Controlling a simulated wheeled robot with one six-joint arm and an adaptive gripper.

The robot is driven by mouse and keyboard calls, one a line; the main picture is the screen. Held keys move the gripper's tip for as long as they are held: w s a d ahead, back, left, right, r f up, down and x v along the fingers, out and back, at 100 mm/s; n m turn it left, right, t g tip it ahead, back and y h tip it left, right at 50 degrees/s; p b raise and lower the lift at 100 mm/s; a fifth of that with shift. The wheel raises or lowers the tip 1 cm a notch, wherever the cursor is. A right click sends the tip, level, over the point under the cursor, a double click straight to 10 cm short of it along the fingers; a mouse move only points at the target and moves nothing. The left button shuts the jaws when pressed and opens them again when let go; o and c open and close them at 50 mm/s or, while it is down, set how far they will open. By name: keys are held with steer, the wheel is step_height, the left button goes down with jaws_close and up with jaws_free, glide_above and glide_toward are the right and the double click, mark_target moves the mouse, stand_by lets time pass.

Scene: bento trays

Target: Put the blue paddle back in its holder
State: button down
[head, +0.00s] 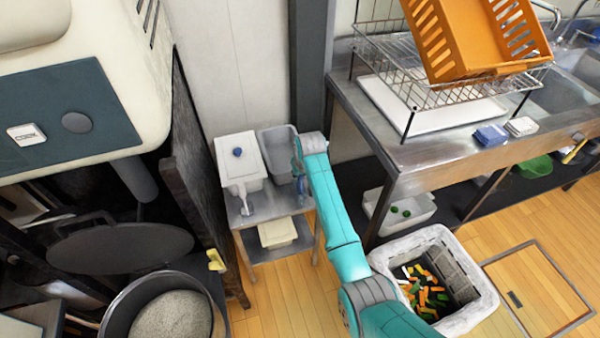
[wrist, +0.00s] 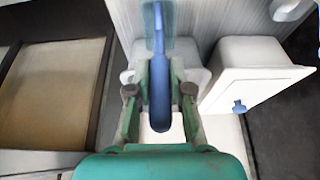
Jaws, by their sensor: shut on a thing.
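The blue paddle (wrist: 161,95) is in my gripper (wrist: 160,100) in the wrist view. Its rounded handle is between the two fingers, and its paler flat end points to the top of the picture. In the head view my gripper (head: 299,168) hangs at the right side of a small metal stand, beside a grey open container (head: 278,145). A small blue part of the paddle (head: 301,186) shows below it; the rest is hidden. I cannot tell which container is the holder, or whether the paddle touches anything.
A white lidded box (head: 238,172) with a blue knob stands left of the grey container on the stand (head: 260,208). A dark upright panel (head: 195,170) is to its left. A metal counter (head: 430,150) and a white bin (head: 470,318) are to the right.

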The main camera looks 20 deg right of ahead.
steer(key=shift+c, duration=2.1)
jaws_free()
steer(key=shift+r, duration=5)
